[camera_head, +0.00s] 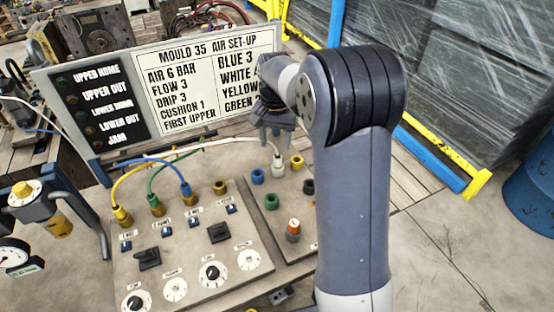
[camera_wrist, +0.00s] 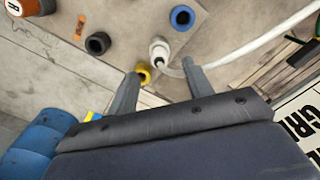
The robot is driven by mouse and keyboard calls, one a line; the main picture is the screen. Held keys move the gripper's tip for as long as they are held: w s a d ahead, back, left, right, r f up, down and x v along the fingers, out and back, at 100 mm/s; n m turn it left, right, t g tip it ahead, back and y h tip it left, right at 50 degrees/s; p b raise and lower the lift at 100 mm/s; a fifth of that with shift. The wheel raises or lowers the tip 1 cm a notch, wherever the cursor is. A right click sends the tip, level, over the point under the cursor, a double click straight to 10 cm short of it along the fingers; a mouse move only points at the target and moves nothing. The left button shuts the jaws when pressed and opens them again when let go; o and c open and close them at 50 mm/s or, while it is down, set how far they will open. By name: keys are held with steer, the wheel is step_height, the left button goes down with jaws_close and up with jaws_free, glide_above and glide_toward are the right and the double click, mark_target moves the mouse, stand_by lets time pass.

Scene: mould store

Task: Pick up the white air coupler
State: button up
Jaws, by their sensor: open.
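The white air coupler (camera_head: 278,164) stands on the right-hand panel in the head view, with a white hose running from it to the left. In the wrist view the white coupler (camera_wrist: 159,50) lies just beyond the fingertips, near the line between them, and its hose curves off to the upper right. My gripper (camera_head: 276,135) is above the coupler in the head view. In the wrist view my gripper (camera_wrist: 163,72) is open, with nothing between its fingers. The left fingertip is close to a yellow port (camera_wrist: 143,73).
Blue (camera_wrist: 182,17) and black (camera_wrist: 98,43) ports are near the coupler. Blue, green and yellow hoses join the left control panel (camera_head: 190,285). A sign board (camera_head: 160,50) stands behind the panels, close to my gripper. An orange-topped knob (camera_head: 293,228) sits in front.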

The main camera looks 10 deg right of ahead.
mark_target(278, 155)
steer(key=f, duration=0.4)
steer(key=d+f+p, duration=0.1)
steer(key=shift+w+f, duration=0.4)
steer(key=shift+a+f, duration=0.1)
steer(key=shift+f, duration=0.4)
steer(key=shift+c, duration=0.6)
jaws_close()
